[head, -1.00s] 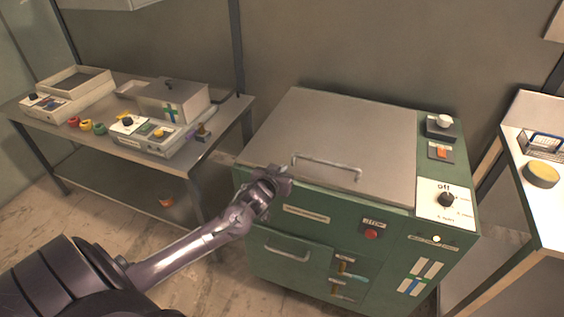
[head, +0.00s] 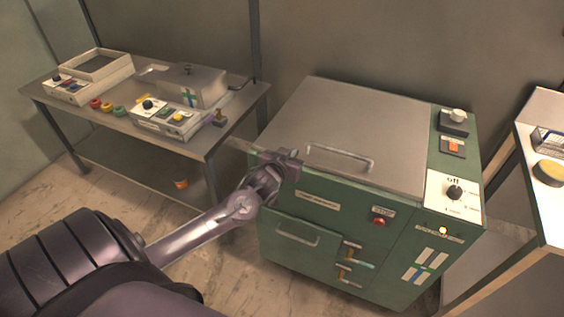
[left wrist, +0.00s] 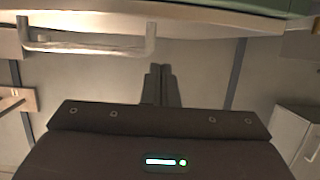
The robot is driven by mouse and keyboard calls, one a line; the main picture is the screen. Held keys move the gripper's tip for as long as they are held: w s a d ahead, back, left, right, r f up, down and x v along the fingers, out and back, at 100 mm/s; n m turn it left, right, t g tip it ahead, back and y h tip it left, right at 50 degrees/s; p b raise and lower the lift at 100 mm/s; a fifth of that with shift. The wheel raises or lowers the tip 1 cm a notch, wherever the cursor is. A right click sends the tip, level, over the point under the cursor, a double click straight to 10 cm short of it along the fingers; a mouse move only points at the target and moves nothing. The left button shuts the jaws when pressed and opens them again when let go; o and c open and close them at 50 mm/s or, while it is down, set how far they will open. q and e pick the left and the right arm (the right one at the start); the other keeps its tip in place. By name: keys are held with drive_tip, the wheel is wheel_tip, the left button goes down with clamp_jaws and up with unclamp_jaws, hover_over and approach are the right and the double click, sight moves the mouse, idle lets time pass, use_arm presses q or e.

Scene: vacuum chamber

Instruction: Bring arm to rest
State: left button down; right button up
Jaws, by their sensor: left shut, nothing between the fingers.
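My left gripper (head: 292,160) is shut and empty in the head view, in front of the left front edge of the green vacuum chamber (head: 310,215). Its fingers also show closed together in the left wrist view (left wrist: 160,82). The chamber's grey lid (head: 350,125) is down, and its metal handle (head: 340,157) lies just right of the gripper, apart from it as far as I can tell. A handle bar also shows in the left wrist view (left wrist: 88,46). My right gripper is not in view.
A metal table (head: 130,115) at the left holds an open-topped box device (head: 92,75) and a lidded device (head: 180,105). A white table (head: 548,205) with a yellow round item (head: 549,173) stands at the right. The chamber carries a black knob (head: 455,192) and a red button (head: 380,222).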

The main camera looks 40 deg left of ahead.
use_arm(q)
drive_tip(key=a+v, duration=0.1)
drive_tip(key=v, duration=0.4)
drive_tip(key=s+f+m+g, duration=0.1)
drive_tip(key=s+f+g, duration=0.35)
drive_tip(key=f, duration=1.05)
drive_tip(key=s+f+m+g, duration=0.15)
drive_tip(key=s+f, duration=0.65)
drive_tip(key=f, duration=0.8)
drive_tip(key=s+d+f+m+g+h, duration=0.1)
drive_tip(key=s+d+f+g, duration=0.1)
drive_tip(key=s+d+f, duration=0.2)
drive_tip(key=s+d+f+g+h, duration=0.1)
drive_tip(key=s+d+f, duration=0.4)
drive_tip(key=s+f, duration=0.5)
drive_tip(key=s+d+f+m+g+h, duration=0.1)
drive_tip(key=s+d+f+g, duration=0.3)
drive_tip(key=s, duration=1.2)
wheel_tip(320, 180, down, 3)
drive_tip(key=shift+d+f+m+b, duration=0.1)
drive_tip(key=shift+d+m+b, duration=0.3)
drive_tip(key=shift+d, duration=0.25)
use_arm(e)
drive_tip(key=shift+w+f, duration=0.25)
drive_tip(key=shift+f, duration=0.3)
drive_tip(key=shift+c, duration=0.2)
